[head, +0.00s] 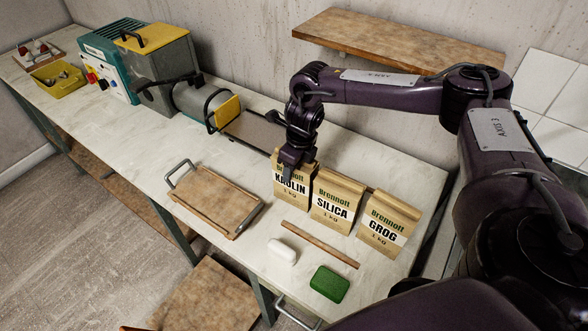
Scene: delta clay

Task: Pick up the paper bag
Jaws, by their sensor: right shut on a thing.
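Three brown paper bags stand side by side on the right part of the bench. The left one is the kaolin bag (290,196), the middle one is the silica bag (333,207), and the right one is the grog bag (384,230). My right gripper (291,168) points down at the top of the kaolin bag and is shut on it, covering part of its upper edge and label. The bag is upright; I cannot tell whether its base is clear of the bench. My left gripper is not in view.
In front of the bags lie a wooden stick (320,245), a white block (281,252) and a green block (329,284). A wooden board with handles (216,200) lies to the left. A machine (150,65) and a yellow tray (57,77) stand farther left. A shelf (400,40) juts from the wall.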

